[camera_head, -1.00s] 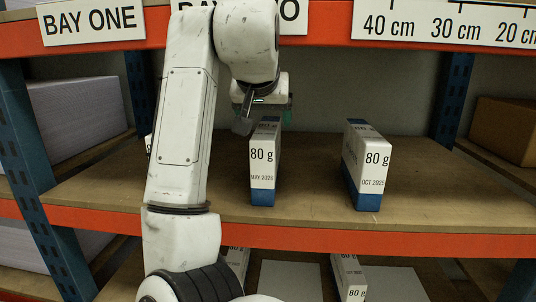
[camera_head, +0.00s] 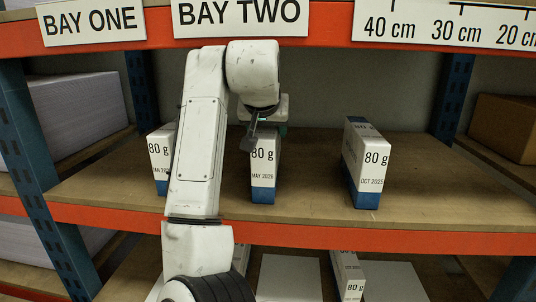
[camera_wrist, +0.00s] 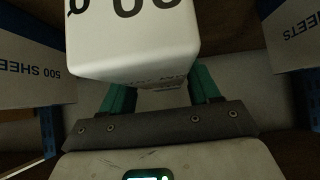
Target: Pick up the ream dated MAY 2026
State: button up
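The ream marked MAY 2026 (camera_head: 263,175) stands upright on the middle shelf, white with a blue base and "80 g" on its narrow front. My gripper (camera_head: 266,128) is at its top, pointing down. In the wrist view the white end of the ream (camera_wrist: 135,50) fills the upper middle. The green fingers of my gripper (camera_wrist: 162,92) show on both sides of the ream and look open around it. The ream partly hides the fingertips, and I cannot tell whether they touch it. The ream still rests on the shelf.
A ream dated OCT 2025 (camera_head: 367,170) stands to the right, and another ream (camera_head: 160,150) stands to the left, partly behind my arm. The orange upper beam (camera_head: 330,22) crosses above. Bare shelf (camera_head: 320,185) lies between the middle and right reams.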

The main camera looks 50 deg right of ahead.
grip_shut()
dwell(0.3)
jog(key=shift+r, duration=0.2)
